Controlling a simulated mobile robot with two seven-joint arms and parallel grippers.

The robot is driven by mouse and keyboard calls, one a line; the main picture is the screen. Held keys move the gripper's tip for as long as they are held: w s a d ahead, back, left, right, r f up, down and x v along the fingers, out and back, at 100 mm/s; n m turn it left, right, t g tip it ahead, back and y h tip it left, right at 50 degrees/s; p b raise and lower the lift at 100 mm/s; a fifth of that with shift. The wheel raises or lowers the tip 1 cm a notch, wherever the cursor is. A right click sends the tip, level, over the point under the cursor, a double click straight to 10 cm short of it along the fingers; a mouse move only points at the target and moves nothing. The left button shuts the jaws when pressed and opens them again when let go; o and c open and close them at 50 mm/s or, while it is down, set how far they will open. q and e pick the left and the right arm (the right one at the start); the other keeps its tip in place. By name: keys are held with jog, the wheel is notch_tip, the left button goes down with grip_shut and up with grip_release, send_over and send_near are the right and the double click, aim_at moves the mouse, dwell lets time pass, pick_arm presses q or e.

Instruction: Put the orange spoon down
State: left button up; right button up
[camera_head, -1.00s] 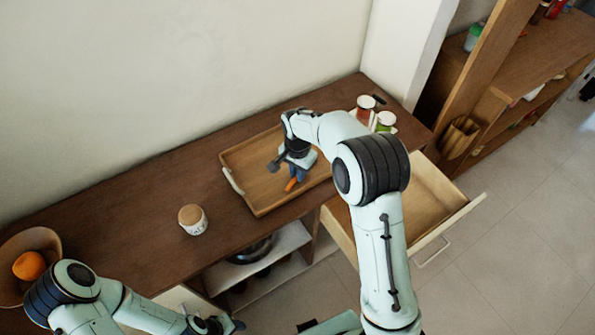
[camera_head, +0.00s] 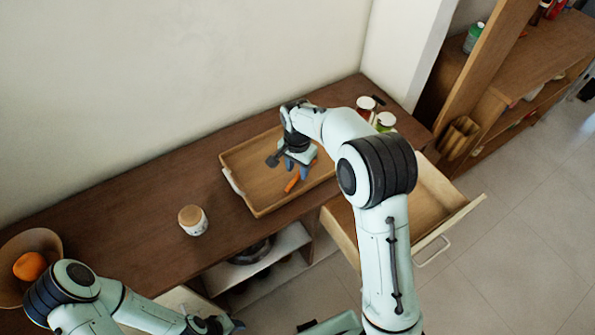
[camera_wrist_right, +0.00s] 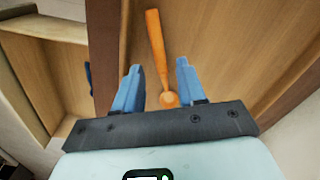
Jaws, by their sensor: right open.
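The orange spoon (camera_head: 291,185) lies in the wooden tray (camera_head: 262,212) on the long counter. My right gripper (camera_head: 296,172) is just above it, with its blue fingers apart and the spoon showing on both sides of them. In the right wrist view, the spoon (camera_wrist_right: 156,40) lies lengthwise on the wood, its rounded end between the open fingers of my right gripper (camera_wrist_right: 158,66), with a gap on each side. My left gripper (camera_head: 236,325) is at the bottom edge of the head view, away from the tray; its jaw opening is unclear.
A lidded jar (camera_head: 193,220) stands left of the tray. A bowl (camera_head: 45,240) with an orange (camera_head: 29,266) is at the far left. Two small jars (camera_head: 366,103) stand behind my right arm. An open drawer (camera_head: 440,205) juts out at right. The counter between bowl and tray is mostly clear.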

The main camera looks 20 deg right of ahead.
aim_at(298, 176)
pick_arm(q)
jog(key=shift+w+r+p, duration=0.4)
jog(key=shift+w+r, duration=0.2)
jog(key=shift+r, duration=0.05)
pick_arm(e)
notch_tip(298, 176, up, 9)
jog(key=shift+r, duration=0.2)
